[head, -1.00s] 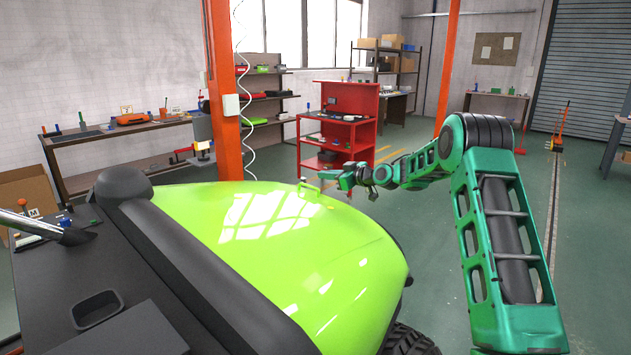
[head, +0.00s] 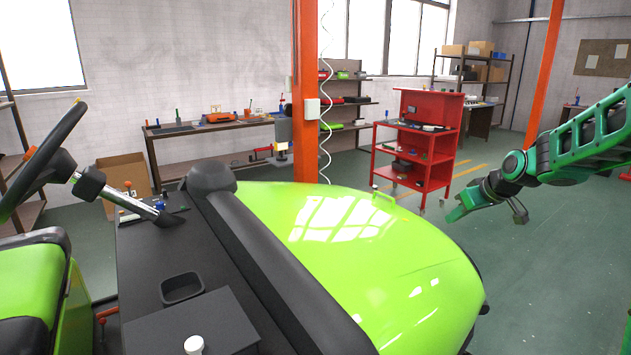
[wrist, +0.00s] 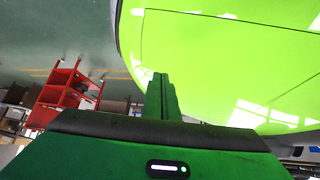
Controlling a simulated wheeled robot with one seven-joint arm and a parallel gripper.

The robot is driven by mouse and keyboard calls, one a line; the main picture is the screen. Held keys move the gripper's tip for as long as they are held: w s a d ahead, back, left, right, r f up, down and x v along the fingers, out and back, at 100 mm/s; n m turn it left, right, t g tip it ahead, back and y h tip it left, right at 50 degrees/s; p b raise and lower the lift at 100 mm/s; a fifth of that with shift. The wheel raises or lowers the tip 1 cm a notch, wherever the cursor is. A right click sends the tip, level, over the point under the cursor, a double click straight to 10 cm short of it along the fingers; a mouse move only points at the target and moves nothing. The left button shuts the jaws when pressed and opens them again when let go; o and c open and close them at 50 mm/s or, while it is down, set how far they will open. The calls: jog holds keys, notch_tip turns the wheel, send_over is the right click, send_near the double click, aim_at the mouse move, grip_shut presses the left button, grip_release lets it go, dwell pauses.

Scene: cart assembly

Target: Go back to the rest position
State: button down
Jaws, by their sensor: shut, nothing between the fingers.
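My gripper (head: 455,210) is at the right of the head view, in the air to the right of the green cart hood (head: 345,240). It looks shut and empty, and it is apart from the hood. In the wrist view, the two green fingers (wrist: 161,96) lie together with nothing between them. The hood (wrist: 230,60) fills much of the upper right of that view. My green arm reaches in from the right edge of the head view.
A red tool trolley (head: 415,140) stands behind the hood. An orange post (head: 305,90) rises behind the cart. A workbench (head: 215,125) and shelves line the back wall. A steering wheel (head: 45,155) and seat are at left. The floor on the right is open.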

jog(key=s+d+f+m+g+h, duration=0.1)
jog(key=s+m+g, duration=0.3)
jog(key=s, duration=1.9)
jog(key=s+f+m+g+h, duration=0.1)
jog(key=s+f+m+g, duration=0.2)
jog(key=s, duration=2.1)
jog(key=m, duration=0.3)
jog(key=shift+s+d+g, duration=0.15)
jog(key=shift+d+g, duration=0.25)
jog(key=shift+w+f, duration=0.3)
jog(key=shift+w, duration=0.35)
